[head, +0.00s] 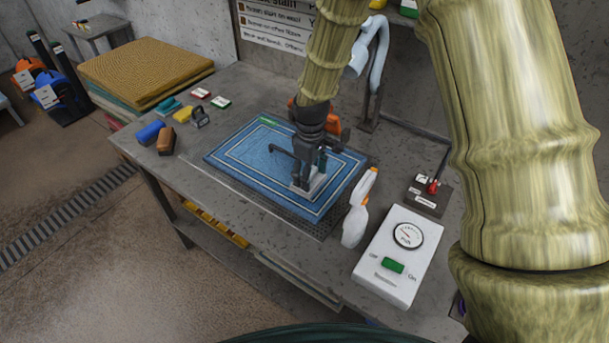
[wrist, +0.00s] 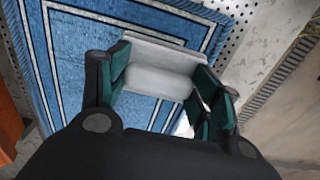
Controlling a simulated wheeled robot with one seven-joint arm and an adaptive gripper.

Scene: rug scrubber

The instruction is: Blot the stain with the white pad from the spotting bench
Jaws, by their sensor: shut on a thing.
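The white pad (wrist: 158,82) is between the fingers of my gripper (wrist: 160,95) in the wrist view, and the fingers are shut on it. In the head view my gripper (head: 309,180) points down over the blue rug (head: 245,150), with the pad (head: 318,183) under it at the rug's right part. The pad looks to be on or just above the rug; I cannot tell which. The rug has pale border lines and lies on a perforated part of the bench. No stain shows; the pad and gripper hide the rug beneath them.
On the bench (head: 230,88), a white spray bottle (head: 356,215) and a white box with a gauge (head: 399,255) stand right of the rug. Blue and brown brushes (head: 166,141) lie at the left. An orange thing (head: 333,122) is behind my gripper.

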